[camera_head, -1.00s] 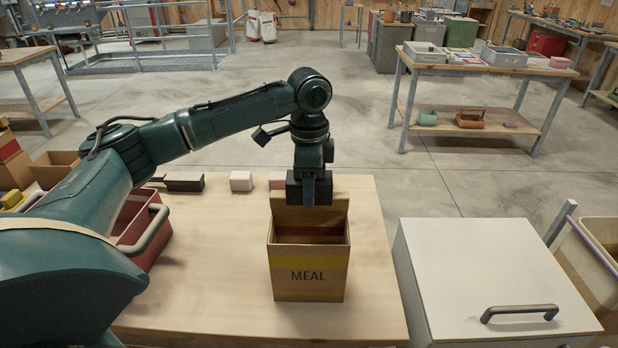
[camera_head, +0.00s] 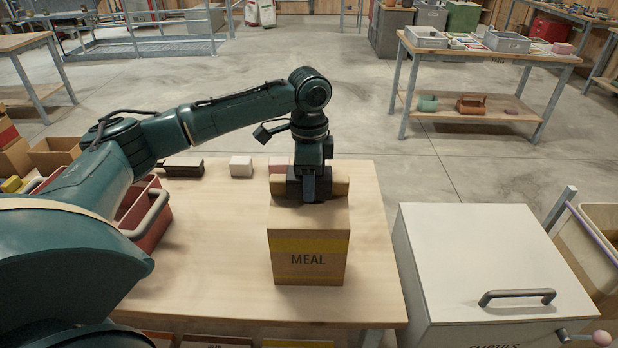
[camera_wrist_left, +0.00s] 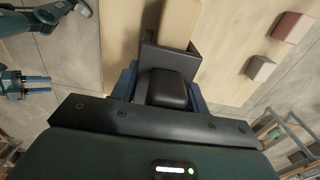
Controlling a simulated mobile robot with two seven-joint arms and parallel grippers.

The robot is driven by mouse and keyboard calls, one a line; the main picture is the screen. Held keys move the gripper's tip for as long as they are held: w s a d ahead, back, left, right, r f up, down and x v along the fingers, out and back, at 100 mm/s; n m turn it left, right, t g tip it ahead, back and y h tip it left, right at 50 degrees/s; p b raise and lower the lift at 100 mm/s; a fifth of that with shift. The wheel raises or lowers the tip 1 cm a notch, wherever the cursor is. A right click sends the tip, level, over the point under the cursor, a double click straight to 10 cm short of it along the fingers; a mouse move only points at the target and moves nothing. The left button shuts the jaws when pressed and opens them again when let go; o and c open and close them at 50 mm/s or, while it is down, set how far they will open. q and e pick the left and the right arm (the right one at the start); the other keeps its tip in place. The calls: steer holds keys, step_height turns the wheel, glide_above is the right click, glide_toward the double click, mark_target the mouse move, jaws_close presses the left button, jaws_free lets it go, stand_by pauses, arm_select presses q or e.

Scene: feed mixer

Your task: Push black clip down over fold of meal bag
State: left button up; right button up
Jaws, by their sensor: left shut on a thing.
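The meal bag (camera_head: 309,260), a tan box-like bag with a yellow band and the word MEAL, stands upright on the wooden table. Its top is folded over, and the ends of the fold (camera_head: 342,187) show on both sides of my left gripper (camera_head: 309,190). My left gripper points down at the fold, shut on the black clip (camera_wrist_left: 166,88). In the left wrist view the clip sits between the blue fingers, against the tan fold (camera_wrist_left: 177,22). How far the clip covers the fold is hidden. My right gripper (camera_wrist_left: 40,85) shows at the left wrist view's left edge, fingers apart and empty.
Dark (camera_head: 183,168), white (camera_head: 241,166) and pink (camera_head: 279,165) blocks lie behind the bag. A red crate (camera_head: 150,220) is at left under my left arm. A white lidded bin (camera_head: 480,250) stands right of the table (camera_head: 215,260). The tabletop beside the bag is clear.

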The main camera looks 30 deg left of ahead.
arm_select(q)
steer(key=o, duration=1)
steer(key=shift+o, duration=0.2)
steer(key=shift+r, duration=0.15)
steer(key=shift+r+p, duration=0.3)
steer(key=shift+r, duration=3.05)
